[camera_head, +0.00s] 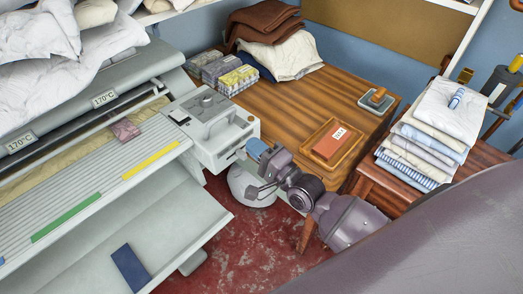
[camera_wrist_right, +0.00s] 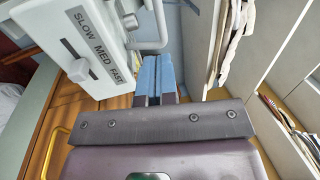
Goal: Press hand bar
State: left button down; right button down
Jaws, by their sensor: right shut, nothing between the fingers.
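The rotary ironer (camera_head: 95,160) stands at the left, with a pale grey control box (camera_head: 205,128) at its right end. My right gripper (camera_head: 256,148) is at the right end of this box, with its blue fingertips shut and empty. In the right wrist view the shut fingers (camera_wrist_right: 158,62) point at a pale bent bar (camera_wrist_right: 160,22), which looks like the hand bar, beside the box with the SLOW MED FAST slider (camera_wrist_right: 84,47). I cannot tell whether the fingertips touch the bar. My left gripper is not in view.
A stack of folded linen (camera_head: 425,140) stands at the right. Red floor (camera_head: 240,230) is free below.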

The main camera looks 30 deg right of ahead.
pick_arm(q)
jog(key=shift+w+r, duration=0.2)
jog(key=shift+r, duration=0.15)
pick_arm(e)
jog(key=x, duration=0.9)
jog(key=shift+w, duration=0.2)
